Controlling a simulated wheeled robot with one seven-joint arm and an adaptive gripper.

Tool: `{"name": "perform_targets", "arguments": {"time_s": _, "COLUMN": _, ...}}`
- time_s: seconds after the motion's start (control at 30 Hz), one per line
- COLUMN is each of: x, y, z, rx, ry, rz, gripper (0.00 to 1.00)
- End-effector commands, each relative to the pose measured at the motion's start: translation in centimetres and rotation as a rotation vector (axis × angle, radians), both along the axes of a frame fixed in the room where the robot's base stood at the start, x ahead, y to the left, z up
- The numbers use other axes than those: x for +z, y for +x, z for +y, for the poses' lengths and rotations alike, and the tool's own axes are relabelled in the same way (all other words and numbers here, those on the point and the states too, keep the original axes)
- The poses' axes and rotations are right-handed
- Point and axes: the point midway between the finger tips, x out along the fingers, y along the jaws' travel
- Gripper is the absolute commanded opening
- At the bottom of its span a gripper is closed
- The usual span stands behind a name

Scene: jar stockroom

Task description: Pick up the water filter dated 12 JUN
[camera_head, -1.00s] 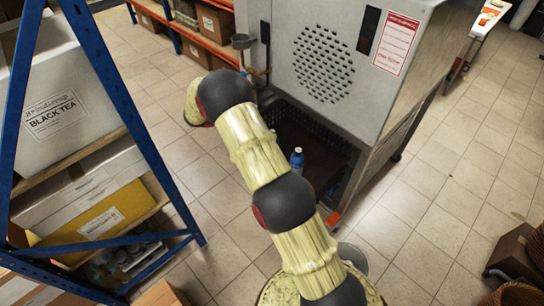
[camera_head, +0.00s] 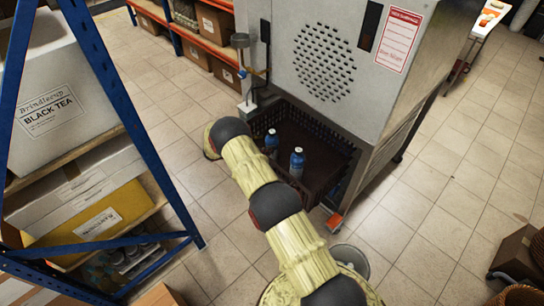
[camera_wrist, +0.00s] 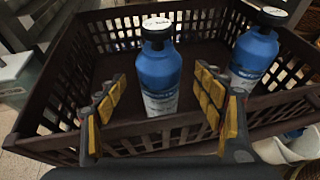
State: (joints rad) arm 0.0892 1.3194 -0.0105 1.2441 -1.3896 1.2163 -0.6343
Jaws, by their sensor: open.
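Two blue water filters with dark caps stand upright in a dark brown crate (camera_head: 325,150). In the wrist view one filter (camera_wrist: 160,75) is near the middle and the other filter (camera_wrist: 255,58) is to its right. Both have white round labels on top, but the dates are too small to read. They also show in the head view, the left one (camera_head: 271,141) and the right one (camera_head: 297,160). My gripper (camera_wrist: 165,105) is open at the crate's near rim (camera_wrist: 180,122), its fingers on either side of the middle filter in the picture, apparently not touching it.
A large grey machine (camera_head: 345,60) with a speaker-like grille stands over the crate.

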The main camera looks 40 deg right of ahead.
Motion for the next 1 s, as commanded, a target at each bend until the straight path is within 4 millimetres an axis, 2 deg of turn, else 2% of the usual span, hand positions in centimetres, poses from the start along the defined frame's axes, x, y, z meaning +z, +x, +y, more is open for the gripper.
{"name": "perform_targets", "arguments": {"time_s": 0.3, "x": -1.8, "y": -0.1, "z": -3.9, "rx": -0.003, "ry": 0.001, "rz": -0.001, "gripper": 0.69}}
{"name": "perform_targets", "arguments": {"time_s": 0.57, "x": -1.7, "y": 0.0, "z": -4.4, "rx": -0.001, "ry": 0.000, "rz": -0.003, "gripper": 0.69}}
{"name": "perform_targets", "arguments": {"time_s": 1.0, "x": -1.7, "y": 0.0, "z": -4.4, "rx": -0.001, "ry": 0.000, "rz": -0.002, "gripper": 0.45}}
